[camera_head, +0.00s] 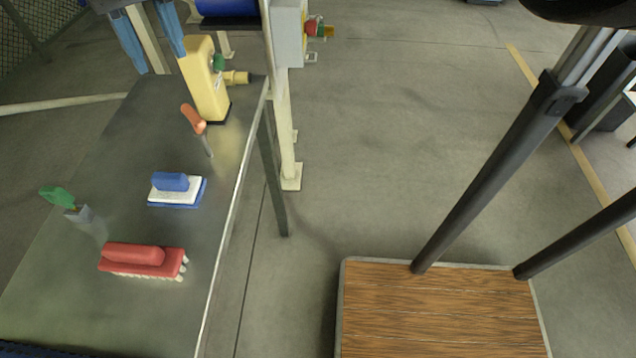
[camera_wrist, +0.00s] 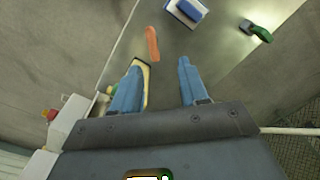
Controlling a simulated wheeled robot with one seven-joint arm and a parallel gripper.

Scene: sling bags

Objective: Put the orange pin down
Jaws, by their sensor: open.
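The orange pin (camera_head: 194,120) is on the grey metal table (camera_head: 130,215), near its far end, in front of the yellow container. It has an orange handle and a thin grey shaft. I cannot tell if it lies flat or stands tilted. My gripper (camera_head: 158,60) has two blue fingers, spread apart, at the table's far end to the upper left of the pin. In the wrist view the gripper (camera_wrist: 160,65) has nothing between its fingertips. The orange pin (camera_wrist: 153,43) shows just beyond them there, clear of both fingers.
A yellow container (camera_head: 204,82) stands close behind the pin. A blue-and-white brush (camera_head: 176,188), a red brush (camera_head: 142,260) and a green-handled tool (camera_head: 66,203) sit nearer on the table. A wood-topped platform (camera_head: 440,310) stands right, across open floor.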

